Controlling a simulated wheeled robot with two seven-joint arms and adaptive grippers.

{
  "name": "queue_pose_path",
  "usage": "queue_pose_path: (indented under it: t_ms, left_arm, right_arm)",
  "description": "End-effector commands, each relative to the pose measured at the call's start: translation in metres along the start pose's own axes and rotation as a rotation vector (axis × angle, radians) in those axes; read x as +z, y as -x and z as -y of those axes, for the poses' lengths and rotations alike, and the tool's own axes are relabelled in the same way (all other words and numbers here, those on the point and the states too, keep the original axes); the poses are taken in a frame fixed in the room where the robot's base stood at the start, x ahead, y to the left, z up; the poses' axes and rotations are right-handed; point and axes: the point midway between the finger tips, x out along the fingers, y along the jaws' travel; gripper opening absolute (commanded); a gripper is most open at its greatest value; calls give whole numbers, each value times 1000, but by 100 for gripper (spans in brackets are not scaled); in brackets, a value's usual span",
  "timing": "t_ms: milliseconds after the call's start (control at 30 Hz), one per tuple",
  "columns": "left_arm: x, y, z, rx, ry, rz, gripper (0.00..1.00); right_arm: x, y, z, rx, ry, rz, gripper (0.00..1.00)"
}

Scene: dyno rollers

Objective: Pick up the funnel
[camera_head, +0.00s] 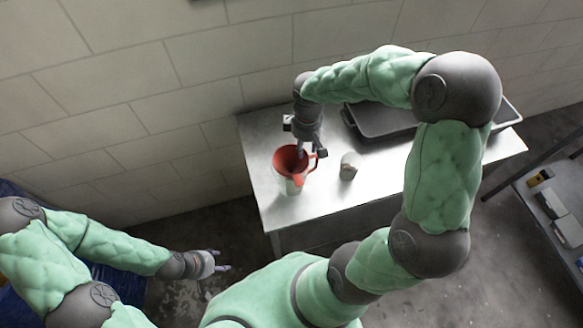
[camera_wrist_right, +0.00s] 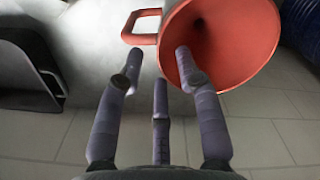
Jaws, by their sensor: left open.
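The red funnel (camera_head: 284,157) stands on the metal table at its left end, mouth up, over a pale container (camera_head: 292,188). In the right wrist view the funnel (camera_wrist_right: 245,40) fills the upper right, with its loop handle (camera_wrist_right: 139,40) to the left. My right gripper (camera_head: 304,150) is at the funnel's back right rim. Its fingers (camera_wrist_right: 160,65) are spread, with one overlapping the funnel's mouth and another just below the handle. I see no grip; whether a finger touches is unclear. My left gripper (camera_head: 219,265) is open and empty, low beside the table.
A small cup-like can (camera_head: 348,166) stands right of the funnel on the metal table (camera_head: 335,193). A dark tray (camera_head: 372,122) lies behind, partly hidden by my right arm. A wall runs behind the table. A shelf with boxes (camera_head: 552,203) is at the right.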

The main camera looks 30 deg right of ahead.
Motion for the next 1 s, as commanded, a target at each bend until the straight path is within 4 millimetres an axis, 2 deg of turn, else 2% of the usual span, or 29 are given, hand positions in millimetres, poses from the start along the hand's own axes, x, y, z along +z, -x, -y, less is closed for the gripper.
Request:
queue_pose_path:
  t_ms: [267,333,400,433,833,1000]
  left_arm:
    - [0,0,0,0,0,0,57]
    - [0,0,0,0,0,0,57]
    - [0,0,0,0,0,0,57]
    - [0,0,0,0,0,0,57]
    - [0,0,0,0,0,0,57]
    - [0,5,-2,0,0,0,57]
  right_arm:
    - [0,-3,0,1,0,-1,36]
    - [0,-3,0,1,0,-1,21]
    - [0,-3,0,1,0,-1,2]
    - [0,-3,0,1,0,-1,0]
    - [0,-1,0,1,0,-2,0]
    - [-1,19,-1,3,-1,-4,0]
